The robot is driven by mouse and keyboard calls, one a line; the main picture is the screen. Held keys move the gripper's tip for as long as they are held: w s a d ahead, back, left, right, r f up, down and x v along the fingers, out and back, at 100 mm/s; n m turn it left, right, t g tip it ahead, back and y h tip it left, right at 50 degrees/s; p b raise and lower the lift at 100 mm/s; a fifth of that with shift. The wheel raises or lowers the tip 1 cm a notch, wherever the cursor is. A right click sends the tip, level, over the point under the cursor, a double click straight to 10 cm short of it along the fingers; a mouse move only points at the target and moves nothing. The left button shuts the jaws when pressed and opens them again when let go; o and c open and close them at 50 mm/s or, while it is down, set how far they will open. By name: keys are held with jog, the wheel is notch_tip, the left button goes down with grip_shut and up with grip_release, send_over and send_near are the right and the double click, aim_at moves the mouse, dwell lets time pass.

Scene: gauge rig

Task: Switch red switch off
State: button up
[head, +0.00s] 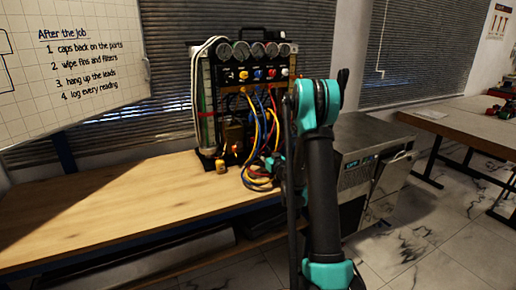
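The gauge rig (240,50) stands upright at the back right of the wooden bench, with a row of round gauges on top. Below the gauges is a row of small coloured knobs, including a red one (271,73). I cannot make out a red switch for certain, nor its position. My arm rises in front of the rig's right side and hides part of it. A teal part of my arm shows low beside the hoses. My gripper's fingers cannot be made out there, and I see no contact with a switch.
Yellow, blue and red hoses (262,125) hang and coil at the rig's front. The left of the wooden bench (100,205) is clear. A metal cabinet (375,150) stands right of the bench, behind my arm. A whiteboard (75,60) hangs at upper left.

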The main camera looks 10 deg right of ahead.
jog(key=shift+v, duration=1.8)
jog(key=s+a+n+g+y, duration=0.1)
jog(key=s+a+g, duration=0.35)
jog(key=s, duration=0.55)
jog(key=s+a+g, duration=0.3)
jog(key=s+a, duration=0.2)
jog(key=s, duration=0.4)
jog(key=s+d+f+m+g+h, duration=0.1)
jog(key=s+d+f+g+h, duration=0.1)
jog(key=s, duration=0.6)
jog(key=s+d+f+m+g+h, duration=0.1)
jog(key=s+d+f+m+h, duration=0.1)
jog(key=s, duration=0.6)
jog(key=s+d+f+m+g+h, duration=0.1)
jog(key=s+d+f, duration=0.3)
jog(key=s, duration=0.5)
jog(key=shift+d+f+m+g+h, duration=0.25)
jog(key=shift+d+m+g+h, duration=0.05)
jog(key=shift+d+g+h, duration=0.55)
jog(key=shift+s, duration=0.1)
